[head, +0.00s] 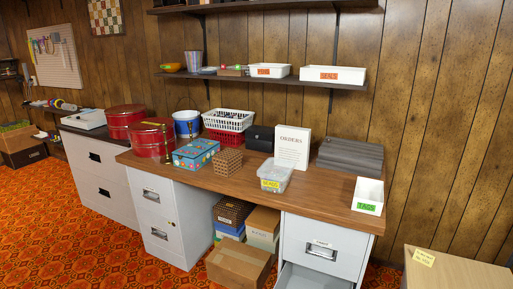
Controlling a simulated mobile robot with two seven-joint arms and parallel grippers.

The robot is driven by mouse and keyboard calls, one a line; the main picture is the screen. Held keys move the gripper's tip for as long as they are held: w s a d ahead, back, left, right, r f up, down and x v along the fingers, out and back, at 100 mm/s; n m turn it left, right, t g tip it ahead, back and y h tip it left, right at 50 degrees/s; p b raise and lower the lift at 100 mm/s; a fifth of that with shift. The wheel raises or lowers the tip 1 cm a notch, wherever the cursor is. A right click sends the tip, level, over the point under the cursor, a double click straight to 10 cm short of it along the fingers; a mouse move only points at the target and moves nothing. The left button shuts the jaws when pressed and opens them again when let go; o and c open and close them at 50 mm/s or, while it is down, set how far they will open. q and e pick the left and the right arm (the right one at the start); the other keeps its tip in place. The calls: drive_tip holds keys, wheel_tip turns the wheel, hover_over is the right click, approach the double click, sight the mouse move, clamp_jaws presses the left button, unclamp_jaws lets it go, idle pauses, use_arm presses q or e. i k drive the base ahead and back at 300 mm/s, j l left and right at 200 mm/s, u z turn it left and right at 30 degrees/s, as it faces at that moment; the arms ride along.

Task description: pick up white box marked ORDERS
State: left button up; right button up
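The white box marked ORDERS (292,152) stands upright on the brown desk top (330,190), toward the back and right of the middle. Its lettered face is turned toward me. A clear tub with a yellow label (274,176) stands in front of it, near its lower left edge. A black case (260,138) is close on its left, and a stack of dark grey sheets or folders (350,156) lies to its right. Neither of my grippers is in view.
A white bin marked TAGS (368,194) is at the desk's right end. A woven box (228,161), a blue patterned box (196,154) and red tins (152,139) are farther left. A shelf (300,82) hangs above. A drawer (315,276) stands open below.

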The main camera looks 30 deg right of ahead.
sight(292, 143)
drive_tip(key=i+j+u, duration=0.5)
drive_tip(key=i+u, duration=0.25)
drive_tip(key=i+z, duration=0.4)
drive_tip(key=i+j+z, duration=0.2)
drive_tip(key=i+z, duration=0.35)
drive_tip(key=z, duration=0.25)
drive_tip(key=i+z, duration=0.15)
drive_tip(key=z, duration=0.3)
drive_tip(key=i+j+z, duration=0.1)
drive_tip(key=z, duration=0.35)
drive_tip(key=i+j+z, duration=0.2)
drive_tip(key=z, duration=0.3)
drive_tip(key=i+j+z, duration=0.15)
drive_tip(key=z, duration=0.3)
drive_tip(key=i+j+z, duration=0.15)
drive_tip(key=j+z, duration=0.25)
drive_tip(key=i+j+z, duration=0.15)
drive_tip(key=z, duration=0.25)
